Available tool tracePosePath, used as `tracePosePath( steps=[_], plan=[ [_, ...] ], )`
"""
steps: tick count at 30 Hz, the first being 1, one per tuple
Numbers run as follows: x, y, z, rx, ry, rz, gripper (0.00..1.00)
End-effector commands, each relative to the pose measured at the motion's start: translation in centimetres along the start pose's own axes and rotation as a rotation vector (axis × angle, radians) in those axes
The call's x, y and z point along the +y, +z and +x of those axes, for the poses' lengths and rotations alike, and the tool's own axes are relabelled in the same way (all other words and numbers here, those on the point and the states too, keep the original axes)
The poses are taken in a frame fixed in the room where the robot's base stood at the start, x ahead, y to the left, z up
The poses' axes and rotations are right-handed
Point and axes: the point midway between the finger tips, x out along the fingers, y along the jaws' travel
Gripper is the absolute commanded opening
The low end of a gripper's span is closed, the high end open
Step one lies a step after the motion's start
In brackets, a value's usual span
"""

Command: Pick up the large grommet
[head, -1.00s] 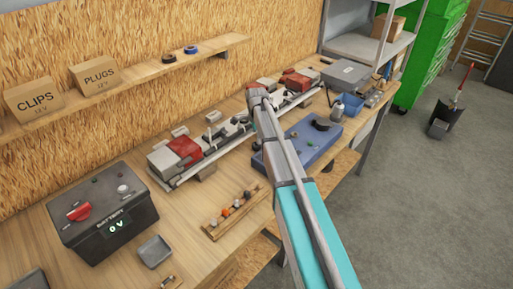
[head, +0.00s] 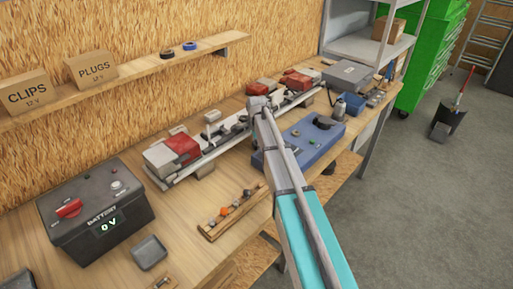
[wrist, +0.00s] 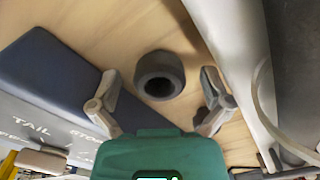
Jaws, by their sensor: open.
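The large grommet (wrist: 160,60) is a thick dark grey ring with a round hole. In the wrist view it rests on the wooden bench top, beyond my gripper's green body and centred between the two fingers. My gripper (wrist: 159,82) is open, with clear space between the ring and each finger. I cannot tell how far the fingertips are above the bench. In the head view I cannot make out the grommet or the fingers; my arm covers that part of the bench.
A blue panel (wrist: 45,80) with white lettering lies left of the grommet; a grey body (wrist: 228,45) is close on the right. In the head view, a light-bar assembly (head: 195,160) stands along the bench, with a battery (head: 125,218) and a small parts rack (head: 215,230) nearer.

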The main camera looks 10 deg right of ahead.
Motion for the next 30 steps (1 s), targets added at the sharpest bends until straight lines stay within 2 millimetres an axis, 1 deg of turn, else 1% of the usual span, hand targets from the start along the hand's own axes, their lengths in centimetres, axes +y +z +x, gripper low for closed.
tracePosePath(
  steps=[13, 14, 15, 17, 18, 20, 21, 24, 30],
  plan=[
    [0.0, -0.03, -0.04, 0.0, 0.0, 0.0, 0.99],
    [0.0, -0.03, -0.04, 0.0, 0.0, 0.0, 0.95],
    [0.0, -0.04, -0.04, 0.0, 0.0, 0.0, 0.88],
    [0.0, -0.04, -0.04, 0.0, 0.0, 0.001, 0.77],
    [0.0, -0.04, -0.04, 0.0, 0.0, 0.001, 0.69],
    [0.0, -0.05, -0.04, 0.0, 0.0, 0.001, 0.58],
    [0.0, -0.04, -0.04, 0.0, 0.0, 0.001, 0.51],
    [0.0, -0.05, -0.04, 0.0, 0.0, 0.001, 0.32],
    [0.01, -0.06, -0.03, 0.0, 0.0, 0.001, 0.32]
  ],
)
